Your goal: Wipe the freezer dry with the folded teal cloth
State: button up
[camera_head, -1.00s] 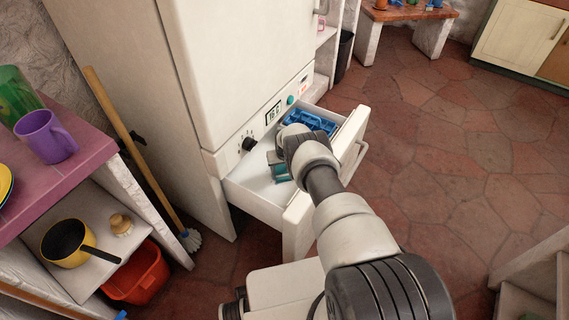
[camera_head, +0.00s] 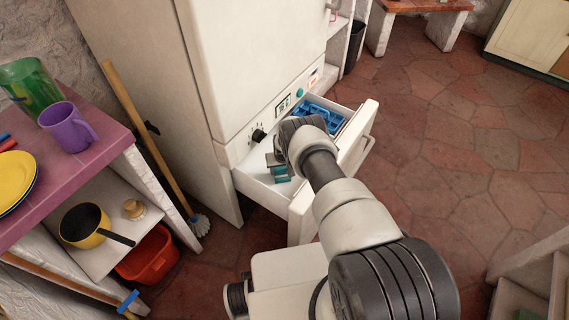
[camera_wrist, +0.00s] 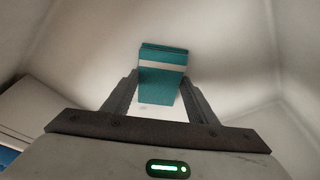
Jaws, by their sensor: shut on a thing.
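The freezer drawer (camera_head: 262,188) is pulled out below the white fridge door, at the centre of the head view. My arm reaches down into it. In the wrist view my gripper (camera_wrist: 158,98) is shut on the folded teal cloth (camera_wrist: 163,62), which has a pale stripe. The cloth is between the two fingers, over the drawer's white inside. In the head view a bit of the cloth (camera_head: 281,174) shows beside my gripper (camera_head: 278,165), near the drawer's left part. Whether the cloth touches the drawer floor is hard to tell.
A blue tray (camera_head: 322,114) lies in the far part of the drawer. A broom (camera_head: 150,140) leans left of the fridge. A shelf with a purple mug (camera_head: 68,128), a yellow pan (camera_head: 82,224) and a red bucket (camera_head: 148,256) stands at left. The tiled floor at right is open.

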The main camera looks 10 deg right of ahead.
jog(key=shift+s+a+f, duration=0.25)
jog(key=shift+s+f, duration=0.05)
jog(key=shift+s, duration=0.3)
jog(key=shift+a, duration=0.1)
jog(key=shift+w+a+b, duration=0.5)
jog(key=shift+w+b, duration=0.15)
jog(key=shift+b, duration=0.45)
jog(key=shift+w+a+r, duration=0.1)
jog(key=shift+w, duration=0.1)
jog(key=w+d+b, duration=0.1)
jog(key=b, duration=0.2)
jog(key=shift+w+d, duration=0.3)
jog(key=shift+w, duration=0.05)
jog(key=shift+w+d+r+b, duration=0.2)
jog(key=shift+w+d+b, duration=0.4)
jog(key=shift+b, duration=0.3)
jog(key=shift+w+d+f+b, duration=0.15)
jog(key=shift+w+d+b, duration=0.35)
jog(key=shift+b, duration=0.1)
jog(key=shift+w+d, duration=0.6)
jog(key=shift+w, duration=0.05)
